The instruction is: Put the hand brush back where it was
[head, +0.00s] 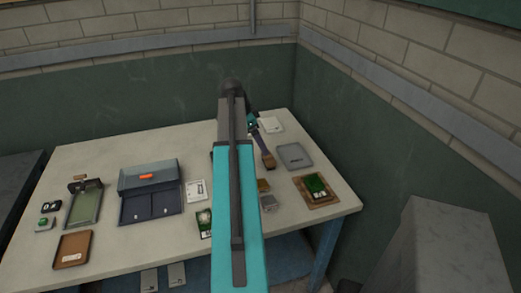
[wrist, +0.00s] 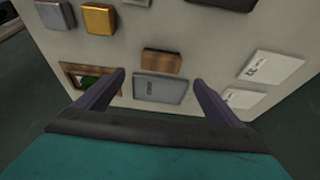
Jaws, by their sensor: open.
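A brown wooden block-like piece (head: 268,160) lies on the table beside a grey tray (head: 293,157); it may be the hand brush, but no handle shows clearly. In the wrist view the brown piece (wrist: 161,62) sits just behind the grey tray (wrist: 160,88), both between my fingers in the picture. My gripper (wrist: 159,78) is open with nothing between its fingers. In the head view my arm crosses the middle of the table and hides much of my gripper. Whether the fingers touch anything cannot be told.
A wooden tray with green turf (head: 316,188) is near the right table edge. Grey (wrist: 51,15) and gold (wrist: 98,18) cubes stand close by. White cards (wrist: 270,67) lie on the other side. A grey case (head: 151,190) and a brown tray (head: 72,249) are at left. Walls stand behind.

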